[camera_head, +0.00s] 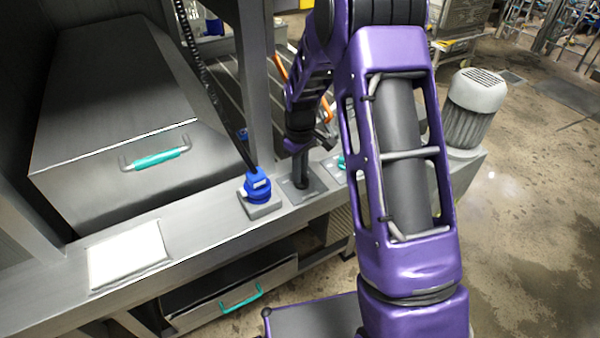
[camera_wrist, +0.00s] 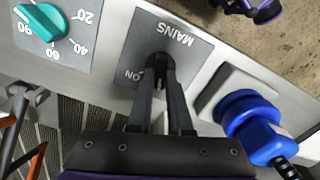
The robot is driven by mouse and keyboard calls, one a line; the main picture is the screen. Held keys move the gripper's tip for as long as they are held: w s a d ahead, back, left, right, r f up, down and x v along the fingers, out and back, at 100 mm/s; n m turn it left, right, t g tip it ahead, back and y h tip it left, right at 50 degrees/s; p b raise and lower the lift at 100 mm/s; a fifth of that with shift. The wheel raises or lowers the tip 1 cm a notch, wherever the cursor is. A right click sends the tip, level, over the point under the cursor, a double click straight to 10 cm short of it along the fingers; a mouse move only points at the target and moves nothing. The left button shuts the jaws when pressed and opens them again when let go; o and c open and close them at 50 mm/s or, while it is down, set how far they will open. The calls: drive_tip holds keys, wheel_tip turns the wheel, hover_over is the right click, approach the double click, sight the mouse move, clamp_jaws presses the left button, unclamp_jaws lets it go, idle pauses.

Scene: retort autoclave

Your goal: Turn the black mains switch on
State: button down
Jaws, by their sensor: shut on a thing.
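The black mains switch (camera_wrist: 156,61) sits on a dark grey plate (camera_wrist: 192,52) whose words MAINS and ON read upside down in the wrist view. My gripper (camera_wrist: 159,76) is shut on the switch, with a fingertip on each side of it. The fingers hide much of the switch, so its exact angle is hard to tell. In the head view, my gripper (camera_head: 301,178) points down onto the same plate (camera_head: 316,187) on the steel ledge, and the switch itself is hidden.
A blue plug (camera_wrist: 252,122) with a black cable stands on one side of the plate; it also shows in the head view (camera_head: 256,185). A teal numbered dial (camera_wrist: 41,21) is on the other side. A white sheet (camera_head: 128,255) and a steel box with a teal handle (camera_head: 156,159) are at left.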

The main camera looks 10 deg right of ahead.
sight(302, 175)
drive_tip(key=m, duration=0.6)
drive_tip(key=shift+d+m, duration=0.15)
drive_tip(key=shift+m, duration=0.15)
drive_tip(key=m, duration=0.6)
drive_tip(key=shift+d, duration=0.1)
idle(0.3)
drive_tip(key=c, duration=0.8)
unclamp_jaws()
drive_tip(key=shift+c, duration=0.2)
wheel_tip(302, 175, up, 18)
drive_tip(key=p, duration=0.1)
drive_tip(key=shift+f, duration=0.25)
